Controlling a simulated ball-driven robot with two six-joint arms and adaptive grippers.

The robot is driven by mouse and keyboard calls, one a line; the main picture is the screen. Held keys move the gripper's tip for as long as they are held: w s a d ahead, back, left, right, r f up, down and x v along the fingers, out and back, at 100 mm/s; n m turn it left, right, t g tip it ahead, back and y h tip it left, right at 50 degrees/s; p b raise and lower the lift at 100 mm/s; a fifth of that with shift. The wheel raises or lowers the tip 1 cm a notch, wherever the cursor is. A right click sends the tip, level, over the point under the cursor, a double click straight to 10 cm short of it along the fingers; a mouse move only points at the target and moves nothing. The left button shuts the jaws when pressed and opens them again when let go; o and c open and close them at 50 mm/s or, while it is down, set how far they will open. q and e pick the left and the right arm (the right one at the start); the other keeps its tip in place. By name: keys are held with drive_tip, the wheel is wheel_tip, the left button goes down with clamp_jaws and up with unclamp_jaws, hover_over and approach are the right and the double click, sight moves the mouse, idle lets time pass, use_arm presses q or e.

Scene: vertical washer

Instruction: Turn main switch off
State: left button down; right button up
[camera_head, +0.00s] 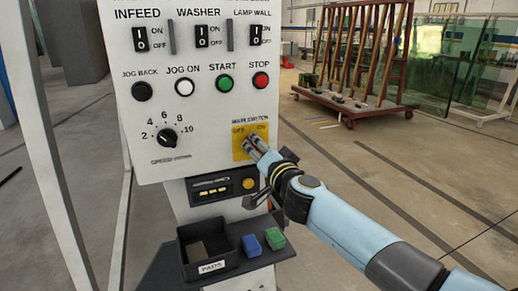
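The main switch (238,153) is on a yellow plate with OFF and ON labels, at the lower right of the white control panel (200,110). My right gripper (252,142) reaches in from the lower right, with its two fingertips close together in front of the yellow plate. The fingers cover the middle of the plate, so the switch knob and its position are mostly hidden. I cannot tell whether the fingertips touch or hold the knob. My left gripper is not in view.
Below are a dark tray marked PADS (212,267), a blue block (251,246) and a green block (275,239). A rack (355,100) stands behind.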

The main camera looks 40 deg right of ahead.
clamp_jaws()
drive_tip(key=n+p, duration=0.6)
drive_tip(key=n, duration=0.1)
drive_tip(key=n+p, duration=0.3)
drive_tip(key=shift+a+r, duration=0.2)
drive_tip(key=shift+a, duration=0.05)
drive_tip(key=n+p, duration=0.1)
drive_tip(key=n, duration=0.2)
drive_tip(key=shift+f, duration=0.1)
drive_tip(key=n, duration=0.4)
drive_tip(key=shift+w+a+f+n, duration=0.1)
drive_tip(key=shift+a+f+n, duration=0.05)
drive_tip(key=shift+n, duration=0.25)
idle(0.4)
unclamp_jaws()
